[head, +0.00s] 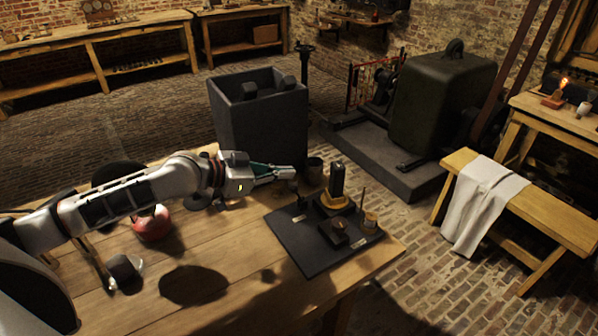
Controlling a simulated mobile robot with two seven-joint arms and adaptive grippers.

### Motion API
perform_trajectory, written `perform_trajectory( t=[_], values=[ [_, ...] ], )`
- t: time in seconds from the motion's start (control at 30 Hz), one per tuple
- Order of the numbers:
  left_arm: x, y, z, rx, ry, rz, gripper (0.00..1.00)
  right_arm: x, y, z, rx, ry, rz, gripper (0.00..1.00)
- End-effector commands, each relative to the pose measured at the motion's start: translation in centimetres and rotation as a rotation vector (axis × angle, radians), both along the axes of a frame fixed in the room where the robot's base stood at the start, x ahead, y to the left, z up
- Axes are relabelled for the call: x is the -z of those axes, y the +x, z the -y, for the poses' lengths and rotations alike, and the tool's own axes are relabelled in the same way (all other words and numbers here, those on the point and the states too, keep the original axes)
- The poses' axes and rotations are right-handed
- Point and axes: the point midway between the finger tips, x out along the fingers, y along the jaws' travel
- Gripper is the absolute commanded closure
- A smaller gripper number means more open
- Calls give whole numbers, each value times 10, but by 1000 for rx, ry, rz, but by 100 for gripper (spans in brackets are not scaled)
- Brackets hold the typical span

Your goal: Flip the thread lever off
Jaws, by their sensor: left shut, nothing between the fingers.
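A flat black board (300,250) lies on the wooden table, with several small fittings and pale labels on it. A dark upright piece on a yellow base (337,203) stands near its back. A low dark block (333,233) with a small lighter top sits near the middle. I cannot tell which fitting is the thread lever, or its position. My left gripper (288,173) is shut and empty, reaching in from the left above the board's back left edge, apart from the upright piece. My right gripper is not in view.
A tall grey open bin (258,125) stands behind the gripper, with dark blocky shapes at its top. A small dark green cup (314,170) is close to the fingertips. The table's front middle is clear.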

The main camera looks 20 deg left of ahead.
Motion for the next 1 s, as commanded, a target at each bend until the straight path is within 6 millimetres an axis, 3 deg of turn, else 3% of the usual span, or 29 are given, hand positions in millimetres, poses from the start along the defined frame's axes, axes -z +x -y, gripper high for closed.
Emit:
perform_trajectory(
  t=[0.3, 1.0],
  values=[
    [-8, -23, -18, 1, 0, 0, 100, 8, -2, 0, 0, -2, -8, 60],
    [-10, -24, -19, 1, -2, 0, 100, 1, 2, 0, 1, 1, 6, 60]
  ],
)
